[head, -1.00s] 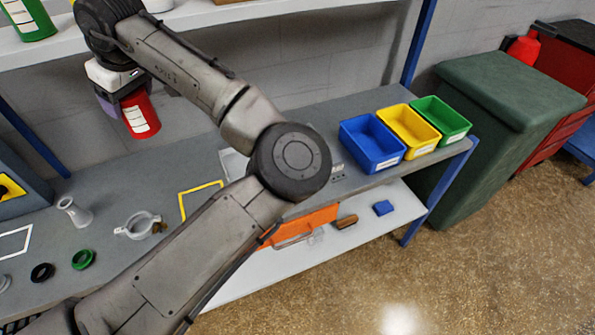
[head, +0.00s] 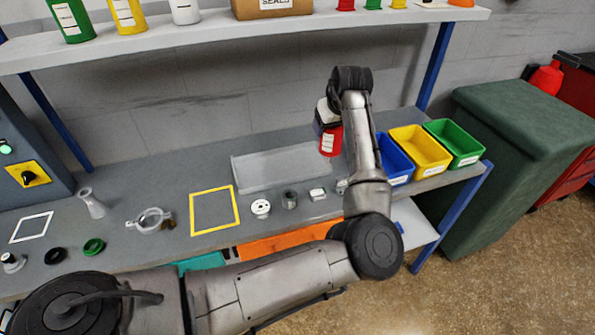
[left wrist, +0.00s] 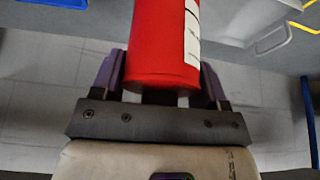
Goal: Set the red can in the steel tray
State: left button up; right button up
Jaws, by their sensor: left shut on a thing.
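The red can (head: 329,142) with a white label is held by my left gripper (head: 328,126) in the head view. It hangs roughly upright in front of the right end of the steel tray as seen there; its exact height above the bench cannot be told. In the left wrist view the red can (left wrist: 160,45) sits between the purple fingers of the left gripper (left wrist: 162,78). The steel tray (head: 262,170) is a shallow, wide grey tray at the back of the bench, and it looks empty. My right gripper is not in view.
Blue (head: 396,168), yellow (head: 420,150) and green (head: 454,140) bins stand right of the tray, partly behind my arm. A yellow square outline (head: 192,215) and several small parts lie in front and left. A shelf (head: 200,42) with containers runs above.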

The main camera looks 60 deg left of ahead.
pick_arm(q)
jog(key=shift+w+d+f, duration=0.2)
jog(key=shift+w+d, duration=0.1)
jog(key=shift+w, duration=0.1)
jog(key=shift+w+f, duration=0.2)
jog(key=shift+f, duration=0.05)
jog(key=shift+s+a+f+b, duration=0.5)
jog(key=shift+a+f+b, duration=0.4)
jog(key=shift+a+f, duration=0.9)
jog(key=shift+s+a+f+b, duration=0.5)
jog(key=shift+a+f+b, duration=0.35)
jog(key=shift+a+f, duration=0.9)
jog(key=shift+s+a+f+b, duration=0.5)
jog(key=shift+a+f+b, duration=0.4)
jog(key=shift+a+f, duration=0.9)
jog(key=shift+d, duration=0.1)
jog(key=shift+f+p, duration=0.15)
jog(key=shift+p, duration=0.15)
jog(key=o, duration=1.1)
